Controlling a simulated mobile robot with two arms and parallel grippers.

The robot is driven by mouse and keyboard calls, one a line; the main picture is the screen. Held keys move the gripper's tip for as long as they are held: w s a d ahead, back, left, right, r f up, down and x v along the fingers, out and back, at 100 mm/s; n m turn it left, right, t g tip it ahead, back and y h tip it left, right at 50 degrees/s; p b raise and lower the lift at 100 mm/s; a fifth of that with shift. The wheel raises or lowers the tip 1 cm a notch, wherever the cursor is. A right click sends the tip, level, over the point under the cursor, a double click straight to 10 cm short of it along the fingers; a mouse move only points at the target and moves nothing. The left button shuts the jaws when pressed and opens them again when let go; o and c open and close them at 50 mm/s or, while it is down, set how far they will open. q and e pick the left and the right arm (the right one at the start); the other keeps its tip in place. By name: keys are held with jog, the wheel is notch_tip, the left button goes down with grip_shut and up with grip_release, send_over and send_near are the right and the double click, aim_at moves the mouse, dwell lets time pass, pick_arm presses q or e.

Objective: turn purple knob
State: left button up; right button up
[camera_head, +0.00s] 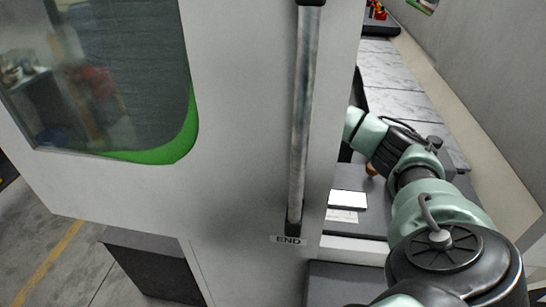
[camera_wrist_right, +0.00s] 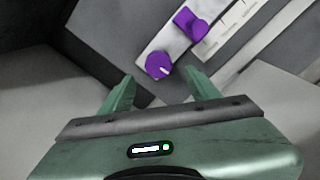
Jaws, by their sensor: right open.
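In the right wrist view a round purple knob (camera_wrist_right: 159,65) with a small pointer mark sits on a light strip of a panel. A second purple part (camera_wrist_right: 190,23), a raised block shape, sits further up the same strip (camera_wrist_right: 170,40). My right gripper (camera_wrist_right: 159,82) is open, with its two green fingers apart. The round knob lies just beyond the fingertips, roughly between them, and no contact shows. In the head view my right arm reaches behind the machine's edge, and its gripper is hidden. My left gripper is not in view.
A large white machine door (camera_head: 245,120) with a green-edged window (camera_head: 110,75) and a long vertical handle (camera_head: 304,120) fills the left and middle of the head view. A grey wall (camera_head: 490,90) stands at the right.

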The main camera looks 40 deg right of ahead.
notch_tip(320, 180, down, 4)
jog(key=shift+d+f+p, duration=0.15)
jog(key=shift+p, duration=0.5)
jog(key=shift+w+f, duration=0.15)
jog(key=shift+f, duration=0.65)
jog(key=c, duration=1.3)
grip_shut()
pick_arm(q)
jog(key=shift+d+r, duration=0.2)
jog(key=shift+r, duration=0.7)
pick_arm(e)
jog(key=shift+n, duration=0.3)
